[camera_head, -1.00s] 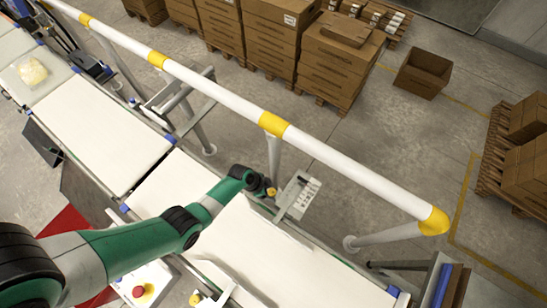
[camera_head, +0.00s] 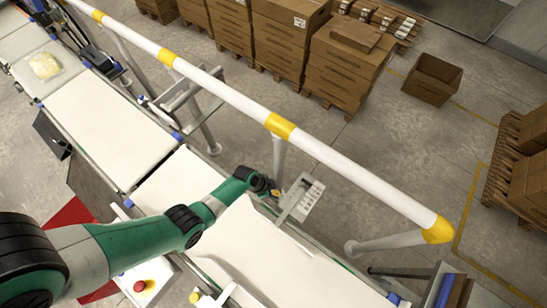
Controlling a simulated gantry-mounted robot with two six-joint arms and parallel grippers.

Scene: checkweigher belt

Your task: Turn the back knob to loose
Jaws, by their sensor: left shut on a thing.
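The back knob (camera_head: 275,193) is a small yellow knob at the far side of the belt, mostly hidden by my gripper. My left gripper (camera_head: 268,188), at the end of the green arm reaching across the belt from the left, is shut on it. The fingers are small and dark here, so the knob's turn angle cannot be read. Another yellow knob (camera_head: 195,297) shows at the near side of the belt, at the bottom edge. My right gripper is not in view.
A grey panel with buttons (camera_head: 300,198) stands just right of the gripper. A white and yellow rail (camera_head: 345,165) runs behind the belt (camera_head: 290,265). A bagged product (camera_head: 44,66) lies upstream.

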